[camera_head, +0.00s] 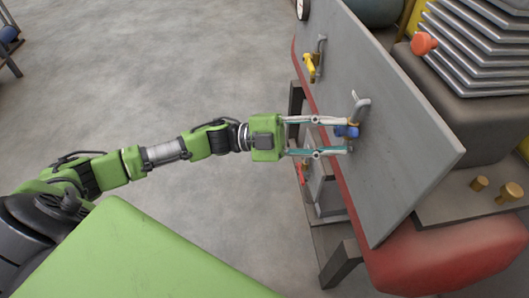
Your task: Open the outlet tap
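A grey upright panel (405,140) carries two pipe taps. The one nearer to me has a grey bent pipe (361,108) and a blue handle (347,131). The farther one has a yellow handle (310,68). I cannot tell from any label which is the outlet tap. My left gripper (348,136) reaches the panel from the left, its two fingers apart, one above and one below the blue handle. The upper finger is close to the handle; I cannot tell whether it touches. My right gripper is not in view.
A red rounded base (440,254) runs under the panel. A grey ledge with brass knobs (509,193) is at the right. An orange-red knob (423,43) stands near grey stacked fins (475,45). Small red parts (303,173) show below my gripper.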

